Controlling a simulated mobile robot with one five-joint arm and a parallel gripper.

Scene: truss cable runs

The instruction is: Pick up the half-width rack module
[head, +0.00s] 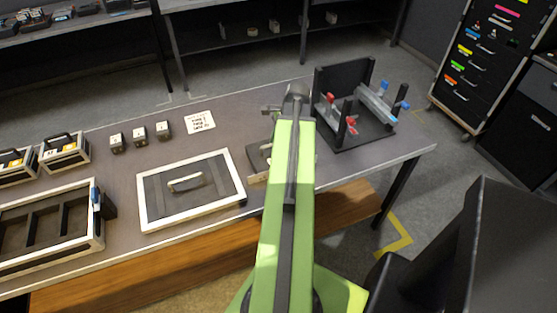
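I cannot tell for sure which thing is the half-width rack module. Two box-shaped units with black top handles and yellow-marked fronts stand at the table's left edge; the nearer to the middle is a boxy unit (64,152), the other unit (14,168) is cut by the picture edge. A grey piece with a pale edge (257,158) shows partly behind my arm. My green arm reaches over the table, with its grey end (296,92) far from the boxy units. My gripper's fingers cannot be made out, so its opening and any hold are unclear.
A black frame (345,75) with red and blue clamps stands at the table's right. A pale-edged panel with a handle (158,208) lies mid-table. An open compartment case (98,240) is at left. Several small blocks (140,135) and a paper label (200,121) lie behind.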

